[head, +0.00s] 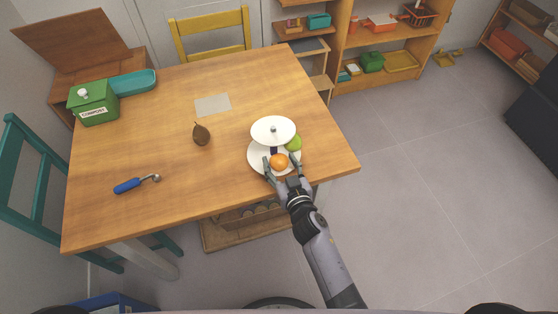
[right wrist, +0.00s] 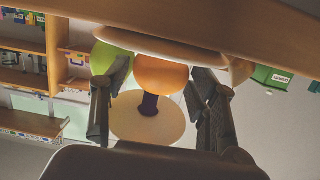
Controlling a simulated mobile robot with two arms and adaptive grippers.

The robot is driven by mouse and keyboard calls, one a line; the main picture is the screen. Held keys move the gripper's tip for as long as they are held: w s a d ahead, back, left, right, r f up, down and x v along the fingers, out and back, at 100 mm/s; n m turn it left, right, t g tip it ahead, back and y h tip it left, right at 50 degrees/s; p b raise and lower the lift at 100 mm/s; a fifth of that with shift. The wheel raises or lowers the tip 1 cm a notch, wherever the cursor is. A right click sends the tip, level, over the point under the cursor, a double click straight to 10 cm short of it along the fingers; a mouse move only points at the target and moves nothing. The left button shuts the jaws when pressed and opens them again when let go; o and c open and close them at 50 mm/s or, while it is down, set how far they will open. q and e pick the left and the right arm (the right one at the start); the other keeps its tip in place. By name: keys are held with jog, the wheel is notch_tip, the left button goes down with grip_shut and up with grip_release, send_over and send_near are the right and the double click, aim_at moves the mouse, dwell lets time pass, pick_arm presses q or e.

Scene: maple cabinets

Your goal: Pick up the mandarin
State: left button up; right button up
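The orange mandarin (head: 279,161) rests on the lower plate of a white two-tier stand (head: 257,157) near the table's front right edge. In the right wrist view, which looks upside down, the mandarin (right wrist: 160,76) sits beside the stand's purple stem (right wrist: 149,104). My right gripper (head: 281,168) is open, with one finger on each side of the mandarin. In the right wrist view the fingertips (right wrist: 158,72) are close to its sides; whether they touch is unclear. My left gripper is not in view.
A green fruit (head: 294,143) lies beside the mandarin, near one finger. The upper tier (head: 273,130) overhangs the lower plate. A brown pear-like fruit (head: 201,135), a blue-handled scoop (head: 129,185) and a green box (head: 94,104) are farther left. The table's front middle is clear.

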jog(key=c, duration=0.8)
jog(key=shift+c, duration=0.3)
jog(key=shift+r, duration=0.15)
